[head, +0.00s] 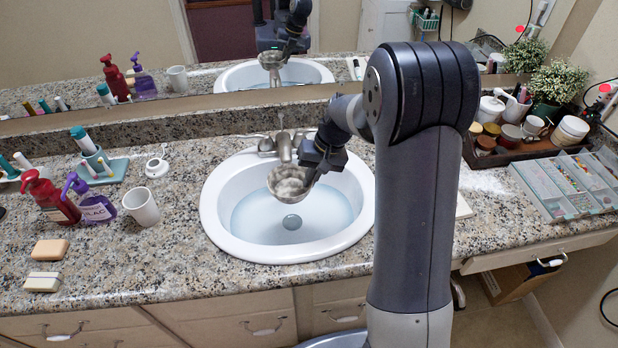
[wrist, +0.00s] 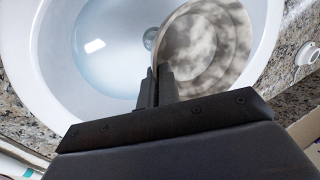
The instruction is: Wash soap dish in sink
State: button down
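The soap dish (head: 290,184) is a round, shallow metal-looking dish with cloudy grey smudges on its inside. My gripper (head: 312,170) is shut on its rim and holds it over the sink (head: 215,222), near the faucet (head: 284,146). In the wrist view the dish (wrist: 215,45) lies just beyond my closed fingertips (wrist: 155,85), with its smudged inside facing the camera. The white oval sink holds pale blue water, and the drain (head: 292,222) shows below the dish. Whether the dish touches the water is unclear.
Left of the sink stand a white cup (head: 142,207), a purple pump bottle (head: 96,207), a red pump bottle (head: 50,198) and soap bars (head: 50,249). At right are a dark tray (head: 470,150) of jars and a bead organizer (head: 570,183). A mirror stands behind.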

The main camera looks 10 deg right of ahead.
jog(key=shift+f+b, duration=5.9)
jog(key=shift+f, duration=2.65)
jog(key=shift+r+p, duration=6)
jog(key=shift+r, duration=2.45)
jog(key=shift+r, duration=0.1)
